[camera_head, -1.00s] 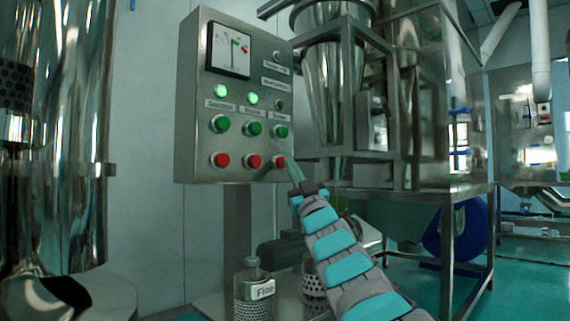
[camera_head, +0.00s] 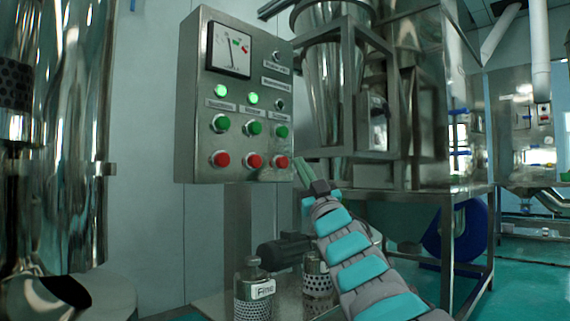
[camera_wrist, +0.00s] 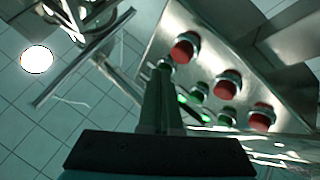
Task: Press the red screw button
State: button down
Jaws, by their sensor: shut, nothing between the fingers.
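The red screw button (camera_head: 282,162) is the rightmost in the bottom row of red buttons on the grey control panel (camera_head: 195,110). My gripper (camera_head: 303,172) is just right of the panel, with its shut fingertips beside the screw button; no overlap shows in the head view. In the wrist view, the shut fingers (camera_wrist: 162,85) point toward the panel, and the red screw button (camera_wrist: 185,45) is up and right of the tips. Nothing is between the fingers. Whether the tips are level with the panel face is hard to tell.
Two other red buttons (camera_head: 220,159) and (camera_head: 254,161) sit left of it, with green buttons (camera_head: 281,131) above. Two green lamps are lit; the right lamp (camera_head: 280,104) is dark. A steel frame (camera_head: 400,110) stands right, jars (camera_head: 252,290) below.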

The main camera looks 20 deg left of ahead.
jog(key=shift+s+d, duration=0.4)
jog(key=shift+d, duration=0.45)
jog(key=shift+s+d, duration=0.35)
jog(key=shift+d, duration=0.5)
